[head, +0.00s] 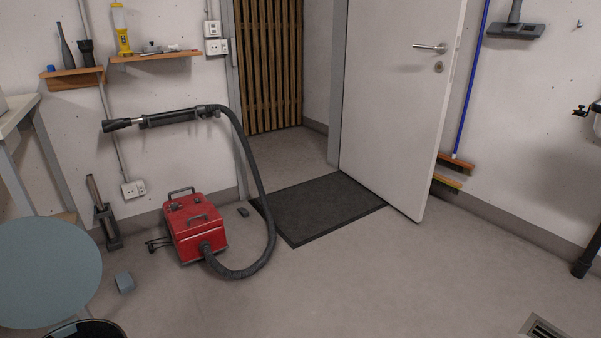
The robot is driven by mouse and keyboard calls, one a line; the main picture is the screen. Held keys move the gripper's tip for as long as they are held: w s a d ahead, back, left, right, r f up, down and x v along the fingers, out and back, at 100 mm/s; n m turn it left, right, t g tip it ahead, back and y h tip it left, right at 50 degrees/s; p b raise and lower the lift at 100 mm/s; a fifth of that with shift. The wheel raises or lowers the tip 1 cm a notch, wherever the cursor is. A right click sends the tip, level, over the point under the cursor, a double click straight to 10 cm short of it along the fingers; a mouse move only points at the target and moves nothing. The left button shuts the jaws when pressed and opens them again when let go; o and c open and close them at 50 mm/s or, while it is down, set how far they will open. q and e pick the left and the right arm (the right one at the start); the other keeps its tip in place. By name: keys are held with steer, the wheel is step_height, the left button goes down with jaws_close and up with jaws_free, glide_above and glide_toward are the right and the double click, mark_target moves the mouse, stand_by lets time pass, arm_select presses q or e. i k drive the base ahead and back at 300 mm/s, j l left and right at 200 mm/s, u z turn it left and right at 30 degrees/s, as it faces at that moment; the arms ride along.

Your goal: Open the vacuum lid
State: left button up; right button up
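A red vacuum (185,238) stands on the floor left of the doorway. Its red lid (190,207) has a dark handle and appears shut. A black hose (264,185) leaves its front, loops over the floor and rises to a wand (172,118), which is held level against the wall. Neither of my grippers is in view, and nothing touches the vacuum.
A round grey-blue top (45,270) and a dark rim (85,330) stand at the front left. A dark mat (318,208) lies by the open door (395,90). The middle floor is clear.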

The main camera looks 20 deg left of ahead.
mark_target(185, 223)
steer(key=i+u, duration=0.25)
steer(key=i, duration=0.4)
steer(key=i+l+u, duration=0.3)
steer(key=i, duration=0.3)
steer(key=i+j+u, duration=0.2)
steer(key=i+u, duration=0.75)
steer(key=i+j+z, duration=0.15)
steer(key=i+j, duration=0.7)
steer(key=i, duration=0.15)
